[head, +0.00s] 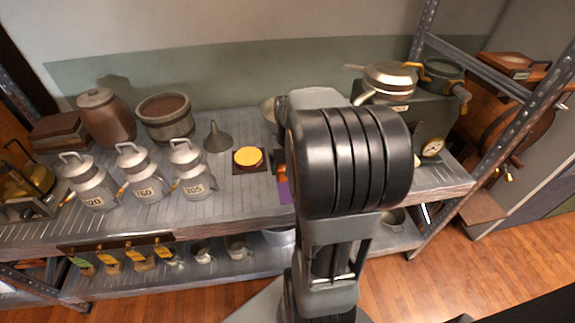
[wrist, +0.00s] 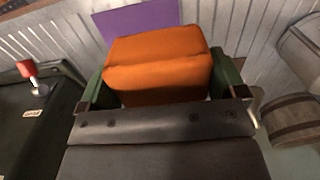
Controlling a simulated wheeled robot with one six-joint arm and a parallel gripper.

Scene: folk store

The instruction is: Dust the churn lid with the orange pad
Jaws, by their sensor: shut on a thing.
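The orange pad (wrist: 156,50) is a soft block held between the green fingers of my gripper (wrist: 160,84) in the wrist view. The gripper is shut on it. Three grey metal milk churns with handled lids stand on the left of the shelf: the left churn (head: 92,188), the middle churn (head: 142,178) and the right churn (head: 194,175). All three are away from my arm. I cannot tell which lid the task means.
A purple sheet (head: 285,190) lies beside my arm and beyond the pad in the wrist view (wrist: 135,20). A yellow disc (head: 248,157), a funnel (head: 217,138), a wooden tub (head: 166,122) and a brown crock (head: 106,120) stand nearby.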

